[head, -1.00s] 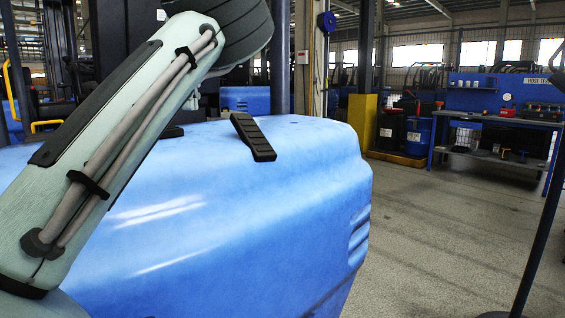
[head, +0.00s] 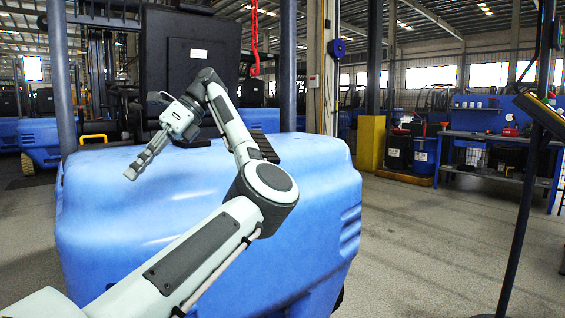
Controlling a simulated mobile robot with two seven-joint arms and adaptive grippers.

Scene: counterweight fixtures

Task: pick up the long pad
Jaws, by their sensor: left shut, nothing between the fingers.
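The long pad (head: 264,148) is a black ribbed strip lying on top of the blue counterweight (head: 300,215), behind my left arm, which hides part of it. My left gripper (head: 133,172) is shut and empty. It points down and to the left over the left part of the counterweight's top, well to the left of the pad. I cannot tell whether its fingertips touch the blue surface. My right gripper is not in view.
A black seat back (head: 188,55) and dark posts rise behind the counterweight. A red hook (head: 255,62) hangs above it. A blue workbench (head: 490,137), a blue drum (head: 424,155) and a yellow post (head: 371,143) stand at the right. Grey floor there is open.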

